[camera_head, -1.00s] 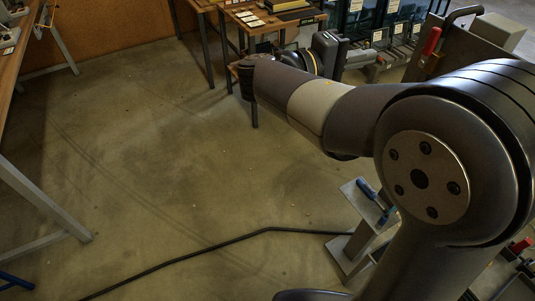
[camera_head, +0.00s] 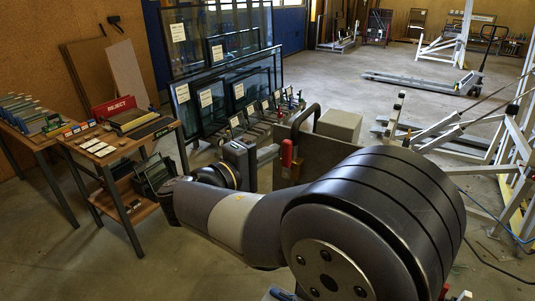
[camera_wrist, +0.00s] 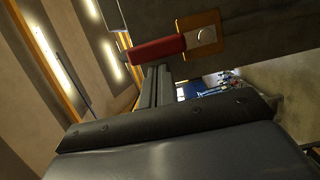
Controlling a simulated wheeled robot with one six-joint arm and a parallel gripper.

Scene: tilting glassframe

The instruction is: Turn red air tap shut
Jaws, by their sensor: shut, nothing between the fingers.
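The red tap handle (camera_head: 286,153) stands upright on the front of a grey metal box in the head view. In the wrist view the red handle (camera_wrist: 157,49) lies across the picture, joined to an orange-edged plate with a pale round part (camera_wrist: 206,35). My gripper (camera_head: 268,153) is just left of the handle in the head view, pointing toward it. In the wrist view my gripper (camera_wrist: 157,72) is shut and empty, its tips close to the handle. I cannot tell whether they touch it.
The grey box (camera_head: 318,158) has a dark curved bar above it. A wooden table (camera_head: 118,140) with a red REJECT sign (camera_head: 113,107) stands left. Glass frames (camera_head: 225,85) lean on a rack behind. A pallet jack (camera_head: 425,84) stands on open floor at the back right.

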